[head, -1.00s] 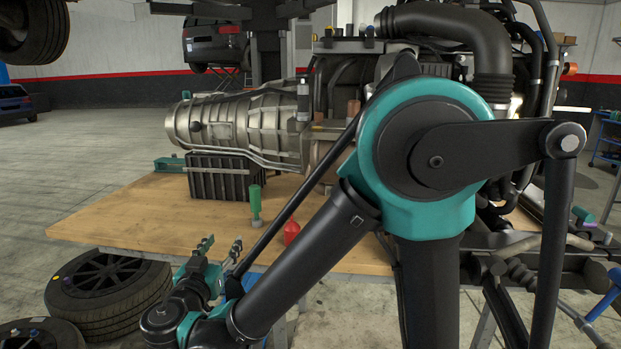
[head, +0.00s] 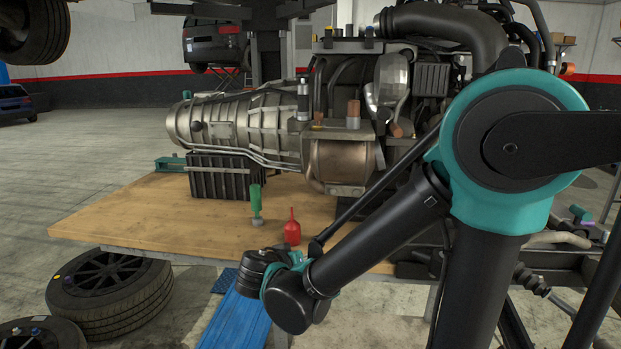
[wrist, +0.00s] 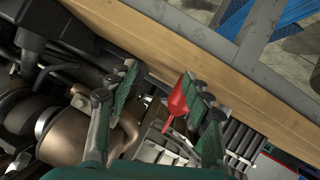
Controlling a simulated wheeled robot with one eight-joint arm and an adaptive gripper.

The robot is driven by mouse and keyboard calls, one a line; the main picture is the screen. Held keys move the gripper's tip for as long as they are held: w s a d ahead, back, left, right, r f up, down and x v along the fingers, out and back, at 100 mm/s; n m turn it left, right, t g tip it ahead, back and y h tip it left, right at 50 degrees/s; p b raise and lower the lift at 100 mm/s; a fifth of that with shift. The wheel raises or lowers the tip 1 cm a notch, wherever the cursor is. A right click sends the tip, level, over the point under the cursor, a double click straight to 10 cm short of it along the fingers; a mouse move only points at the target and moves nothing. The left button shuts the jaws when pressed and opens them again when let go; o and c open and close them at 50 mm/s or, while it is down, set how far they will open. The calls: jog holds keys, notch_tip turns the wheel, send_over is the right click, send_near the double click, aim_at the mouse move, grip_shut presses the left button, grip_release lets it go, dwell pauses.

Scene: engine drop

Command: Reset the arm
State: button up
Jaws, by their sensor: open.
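My gripper shows in the wrist view (wrist: 160,78), with its two green-padded fingers spread apart and nothing between the pads that I can see held. In the head view the end of my arm is low in front of the workbench's front edge, and the fingers are hidden behind my wrist. A red pointed bottle (head: 292,230) stands on the wooden workbench (head: 130,215), just beyond my wrist. It also shows in the wrist view (wrist: 177,103), beyond and partly behind the right finger.
The engine and gearbox (head: 240,125) lie on the bench, with a black ribbed crate (head: 222,176) under the gearbox. A green bottle (head: 256,203) stands near the red one. Tyres (head: 110,285) lie on the floor at the left. A blue ramp-like piece (head: 235,318) is below the bench.

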jog(key=s+d+f+g, duration=0.2)
jog(key=d+f+g, duration=0.15)
jog(key=d, duration=0.35)
jog(key=s+d+f+g, duration=0.15)
jog(key=d+f, duration=0.25)
jog(key=d, duration=0.4)
jog(key=s+d+f+g+y, duration=0.2)
jog(key=s+d+f+y, duration=0.2)
jog(key=s, duration=0.4)
jog(key=shift+s+d+f+g+y, duration=0.3)
jog(key=shift+s+d+f+y, duration=0.1)
jog(key=shift+d+f, duration=0.5)
